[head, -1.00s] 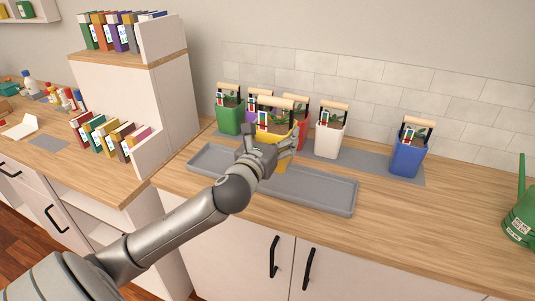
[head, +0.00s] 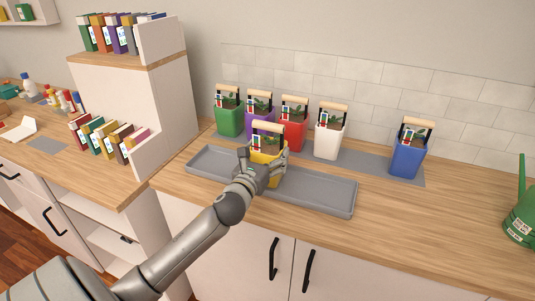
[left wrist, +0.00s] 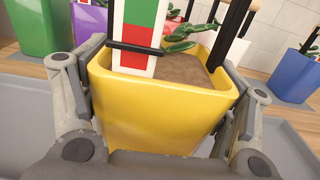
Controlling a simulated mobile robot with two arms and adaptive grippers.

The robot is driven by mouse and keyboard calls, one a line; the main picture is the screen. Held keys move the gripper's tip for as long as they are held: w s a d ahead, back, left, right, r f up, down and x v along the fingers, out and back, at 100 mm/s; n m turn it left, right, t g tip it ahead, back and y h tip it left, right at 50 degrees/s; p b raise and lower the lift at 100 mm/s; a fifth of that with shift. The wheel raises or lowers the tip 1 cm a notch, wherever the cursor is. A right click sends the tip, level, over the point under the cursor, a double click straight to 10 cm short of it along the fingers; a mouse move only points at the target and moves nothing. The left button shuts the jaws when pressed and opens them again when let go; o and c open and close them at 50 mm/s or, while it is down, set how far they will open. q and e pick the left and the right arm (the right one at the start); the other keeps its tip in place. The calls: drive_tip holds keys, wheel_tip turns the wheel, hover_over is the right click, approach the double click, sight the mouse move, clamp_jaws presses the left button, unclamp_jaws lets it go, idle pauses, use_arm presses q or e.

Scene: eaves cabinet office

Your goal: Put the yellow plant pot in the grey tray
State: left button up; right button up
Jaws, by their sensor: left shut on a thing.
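The yellow plant pot (head: 266,152) has a wooden handle and a plant, and is upright at the grey tray (head: 320,192). My left gripper (head: 262,168) is shut on the yellow pot from the front. In the left wrist view the yellow pot (left wrist: 160,105) fills the middle, with a finger against each side. The grey tray (left wrist: 285,145) shows below and beside it. The pot is over the middle of the tray; its base is hidden by my gripper, so I cannot tell whether it touches the tray floor. My right gripper is not in view.
Behind the tray, green (head: 228,120), purple (head: 258,105), red (head: 293,130) and white (head: 329,140) pots stand in a row on a grey mat (head: 373,163). A blue pot (head: 407,160) stands farther right. A green watering can (head: 522,215) is at the right edge. The counter between is clear.

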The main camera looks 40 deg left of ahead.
use_arm(q)
drive_tip(key=shift+r, duration=0.1)
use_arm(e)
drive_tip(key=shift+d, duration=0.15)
use_arm(q)
drive_tip(key=o, duration=1.5)
drive_tip(key=shift+f, duration=0.2)
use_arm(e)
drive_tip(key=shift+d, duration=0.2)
use_arm(q)
drive_tip(key=shift+r, duration=0.15)
drive_tip(key=shift+b+v, duration=0.75)
drive_tip(key=shift+v, duration=5.25)
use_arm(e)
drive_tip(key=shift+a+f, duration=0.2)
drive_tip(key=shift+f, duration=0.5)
